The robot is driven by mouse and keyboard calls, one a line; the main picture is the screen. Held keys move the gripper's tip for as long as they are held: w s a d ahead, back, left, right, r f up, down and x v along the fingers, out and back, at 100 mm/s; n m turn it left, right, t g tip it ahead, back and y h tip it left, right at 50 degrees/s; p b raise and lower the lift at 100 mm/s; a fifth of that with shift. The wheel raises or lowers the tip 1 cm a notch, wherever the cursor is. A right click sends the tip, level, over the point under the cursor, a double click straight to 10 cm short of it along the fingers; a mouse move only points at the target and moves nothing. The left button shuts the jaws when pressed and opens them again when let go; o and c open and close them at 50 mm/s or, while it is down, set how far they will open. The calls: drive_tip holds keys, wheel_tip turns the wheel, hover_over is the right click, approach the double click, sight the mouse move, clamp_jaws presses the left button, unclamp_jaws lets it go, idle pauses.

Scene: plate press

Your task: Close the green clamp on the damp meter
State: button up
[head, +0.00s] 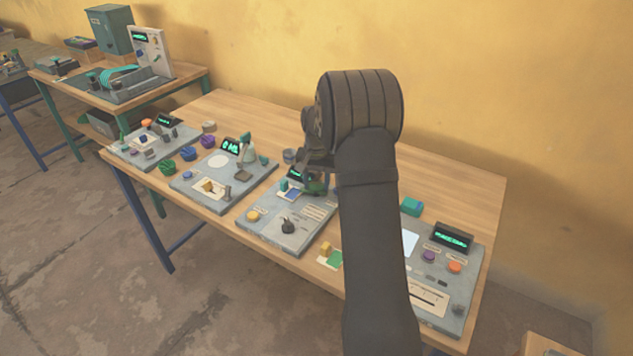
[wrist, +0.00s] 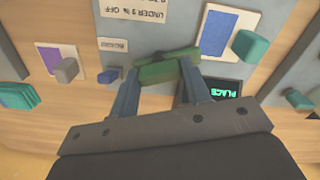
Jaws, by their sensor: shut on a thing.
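The damp meter is a grey panel (head: 272,238) in the middle of the bench, and part of it shows in the wrist view (wrist: 150,18). Its dark display (wrist: 222,88) reads "PLACE" in green, upside down in the wrist view. The green clamp (wrist: 158,73) lies between the fingers of my gripper (wrist: 160,80), which is shut on it. In the head view the green clamp (head: 317,188) is partly covered by my gripper (head: 312,178). How far the clamp is closed I cannot tell.
A small blue piece (wrist: 110,76) is close to the other finger. Other panels stand left (head: 205,193) and right (head: 455,290) on the bench. A yellow wall is behind.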

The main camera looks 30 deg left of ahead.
sight(317, 183)
idle(0.5)
drive_tip(key=o, duration=1)
drive_tip(key=shift+r, duration=0.1)
wheel_tip(317, 183, up, 17)
drive_tip(key=shift+r, duration=0.2)
wheel_tip(317, 183, down, 18)
drive_tip(key=shift+r, duration=0.2)
idle(0.4)
